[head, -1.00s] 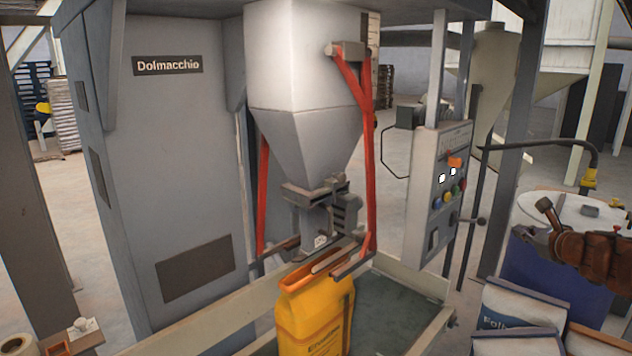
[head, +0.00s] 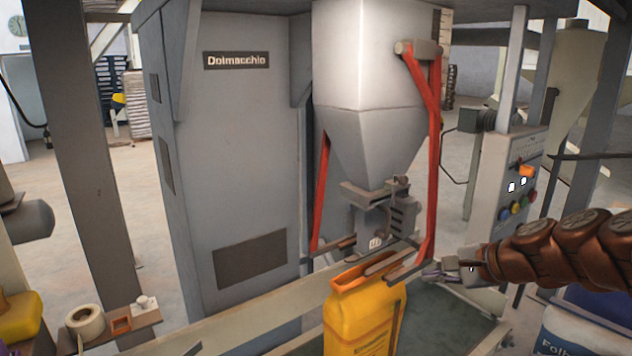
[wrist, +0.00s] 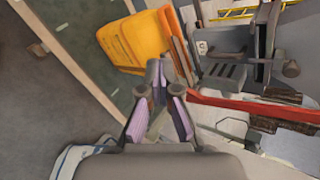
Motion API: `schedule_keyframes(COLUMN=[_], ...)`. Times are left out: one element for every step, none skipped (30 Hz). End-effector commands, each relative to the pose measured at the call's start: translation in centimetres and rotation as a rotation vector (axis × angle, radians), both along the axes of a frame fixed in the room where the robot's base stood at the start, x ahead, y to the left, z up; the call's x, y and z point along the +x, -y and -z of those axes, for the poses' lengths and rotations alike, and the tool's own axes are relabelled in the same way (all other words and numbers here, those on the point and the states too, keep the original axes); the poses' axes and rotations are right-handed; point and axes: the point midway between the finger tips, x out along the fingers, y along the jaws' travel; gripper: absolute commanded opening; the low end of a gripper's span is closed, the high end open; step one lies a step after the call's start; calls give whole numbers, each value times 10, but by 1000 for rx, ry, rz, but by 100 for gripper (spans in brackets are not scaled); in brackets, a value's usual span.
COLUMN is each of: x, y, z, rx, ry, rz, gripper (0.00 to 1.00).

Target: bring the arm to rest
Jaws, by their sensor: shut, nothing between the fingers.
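My arm reaches in from the right edge of the head view, with my gripper (head: 434,274) at its end, right of the yellow sack. The gripper also shows in the wrist view (wrist: 160,90), its fingers together with nothing held. The yellow sack (head: 360,320) stands upright with its open mouth under the filler spout (head: 378,228). In the wrist view the sack (wrist: 132,38) lies beyond the fingertips. I cannot tell the exact gap between gripper and sack.
A red clamp arm (head: 425,150) hangs beside the grey hopper (head: 370,140), close to my gripper. The control box (head: 515,190) stands behind my arm. A white sack (head: 575,335) is below it at the lower right. A tape roll (head: 85,322) lies at the left.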

Motion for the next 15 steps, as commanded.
schedule_keyframes(x=[-19, -31, -48, -61, -75, -96, -112, -127, -149, -166, -182, -203, -218, -233, -253], y=[-27, -40, -56, -67, -77, -88, -95, -100, -105, -108, -109, -107, -106, -103, -98], z=[7, 12, 20, 27, 34, 43, 50, 56, 65, 72, 79, 87, 91, 97, 103], rx=[-66, -107, -161, -202, -245, -300, -342, -384, -439, -478, -515, -567, -602, -635, -675], ry=[-15, -24, -38, -49, -62, -78, -93, -107, -126, -142, -160, -183, -199, -218, -247], rz=[-98, -157, -237, -297, -357, -439, -501, -562, -641, -701, -760, -833, -885, -936, -1002], gripper=[0, 0, 0, 0, 0, 0, 0, 0, 0, 0, 0, 0, 0, 0, 0])
